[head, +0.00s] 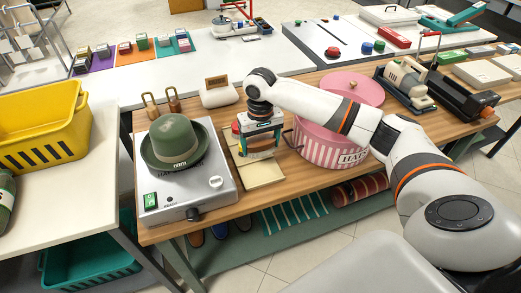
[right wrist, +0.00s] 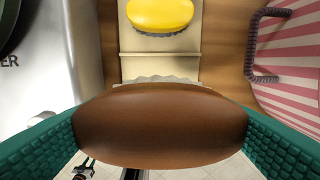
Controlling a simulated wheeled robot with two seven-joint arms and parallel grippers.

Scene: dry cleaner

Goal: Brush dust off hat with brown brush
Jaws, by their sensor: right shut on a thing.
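My right gripper (head: 261,147) is to the right of the hat, over a beige board (head: 265,174). In the right wrist view its teal finger pads are shut on the two ends of the brown brush (right wrist: 160,125). The brush lies crosswise between them with its smooth back showing. A yellow brush (right wrist: 160,13) lies on the board. My left gripper is not in view.
A pink striped hat box (head: 325,145) stands close to the right of the gripper. Two brass-topped padlock-like items (head: 162,102) and a white roll-like object (head: 219,95) stand behind the hat. A yellow basket (head: 45,135) is on the left counter.

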